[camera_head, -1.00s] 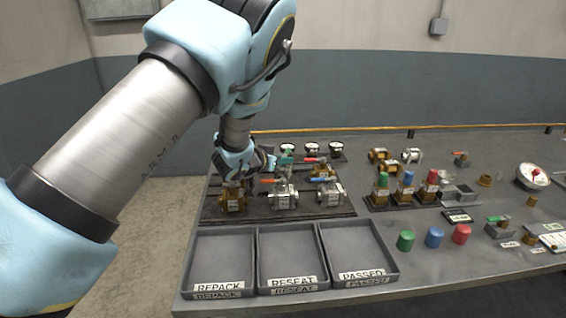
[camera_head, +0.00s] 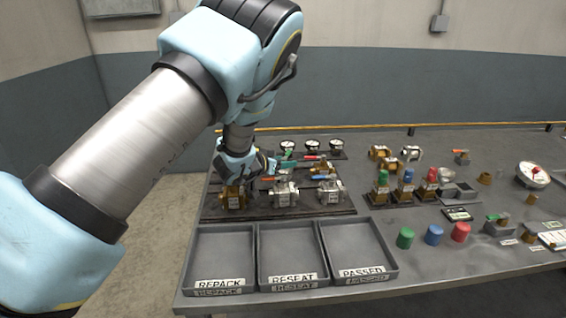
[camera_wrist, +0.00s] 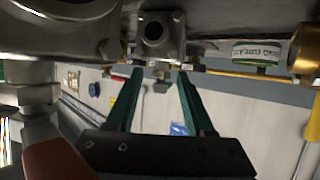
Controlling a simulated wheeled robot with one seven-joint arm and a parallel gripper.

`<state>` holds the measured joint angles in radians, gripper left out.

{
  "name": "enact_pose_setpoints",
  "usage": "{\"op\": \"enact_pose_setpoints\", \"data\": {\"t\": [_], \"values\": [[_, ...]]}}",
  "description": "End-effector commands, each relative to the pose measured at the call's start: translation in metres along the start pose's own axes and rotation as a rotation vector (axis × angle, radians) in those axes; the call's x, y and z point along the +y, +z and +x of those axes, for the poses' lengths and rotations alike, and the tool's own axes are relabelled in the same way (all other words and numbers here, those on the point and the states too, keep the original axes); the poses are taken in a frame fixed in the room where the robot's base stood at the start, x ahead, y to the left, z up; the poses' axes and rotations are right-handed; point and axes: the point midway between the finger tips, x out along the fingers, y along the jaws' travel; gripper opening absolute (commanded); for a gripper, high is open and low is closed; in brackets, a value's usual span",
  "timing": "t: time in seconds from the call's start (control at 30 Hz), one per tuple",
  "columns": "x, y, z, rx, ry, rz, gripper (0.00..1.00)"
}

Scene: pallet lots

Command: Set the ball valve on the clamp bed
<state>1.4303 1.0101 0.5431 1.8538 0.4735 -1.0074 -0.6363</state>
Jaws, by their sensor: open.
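Ball valves stand on a dark mat (camera_head: 275,213) at the bench's left. Its front row has a brass valve (camera_head: 235,199), a middle steel valve (camera_head: 285,194) and a right steel valve (camera_head: 331,191); more valves stand behind, partly hidden. My gripper (camera_wrist: 160,72) is open, its two teal fingers apart with nothing clearly held. It reaches low among the valves. In the wrist view a square metal body with a round bore (camera_wrist: 155,32) is just beyond the fingertips; I cannot tell which valve it belongs to. I cannot tell for certain which fixture is the clamp bed.
Three grey trays, REPACK (camera_head: 224,238), RESEAT (camera_head: 290,236) and PASSED (camera_head: 355,232), line the front edge. Gauges (camera_head: 309,144) stand behind the valves. Coloured caps (camera_head: 434,235), a grey fixture (camera_head: 461,194) and a large gauge (camera_head: 533,175) are on the right.

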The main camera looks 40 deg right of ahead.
Motion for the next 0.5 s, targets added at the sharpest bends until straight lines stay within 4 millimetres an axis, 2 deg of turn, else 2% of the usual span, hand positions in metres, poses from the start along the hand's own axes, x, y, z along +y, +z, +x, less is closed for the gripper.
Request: {"op": "enact_pose_setpoints", "data": {"t": [0.13,0.23,0.5], "values": [[0.0,-0.002,-0.003,0.0,-0.001,-0.001,0.53],[-0.001,-0.001,-0.015,0.001,-0.002,-0.001,0.53],[-0.001,0.0,-0.069,0.002,-0.003,-0.003,0.53]]}}
